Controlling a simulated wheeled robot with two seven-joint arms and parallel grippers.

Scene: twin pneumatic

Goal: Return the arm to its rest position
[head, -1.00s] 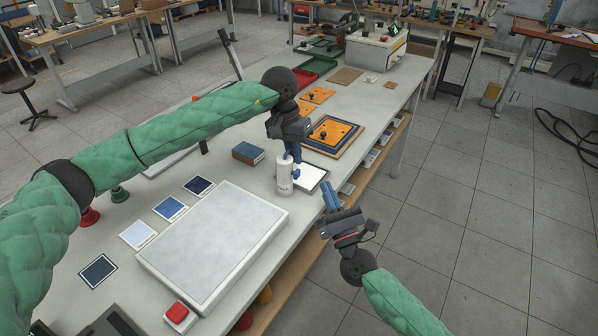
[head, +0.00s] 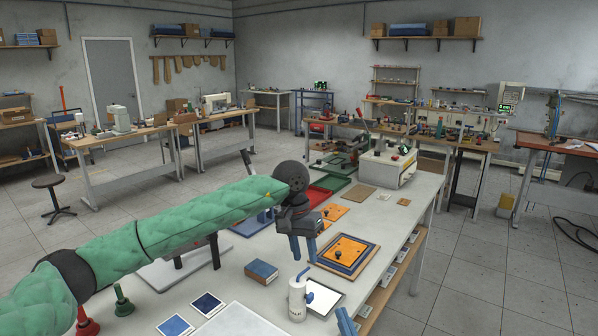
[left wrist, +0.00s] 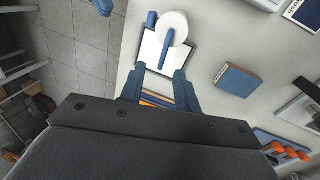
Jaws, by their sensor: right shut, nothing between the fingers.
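My left gripper (head: 303,255) is open and empty above the table. Its two blue fingers show apart in the left wrist view (left wrist: 159,88). A white bottle (head: 297,303) with a blue lever on top stands upright below and nearer than the left fingertips, clear of them. It also shows from above in the left wrist view (left wrist: 173,22), beyond the fingertips.
A white pad with a dark border (head: 327,298) lies beside the bottle. A blue box (head: 262,272), an orange board (head: 345,252) and dark blue cards (head: 207,303) lie on the table. A white machine (head: 387,165) stands at its far end.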

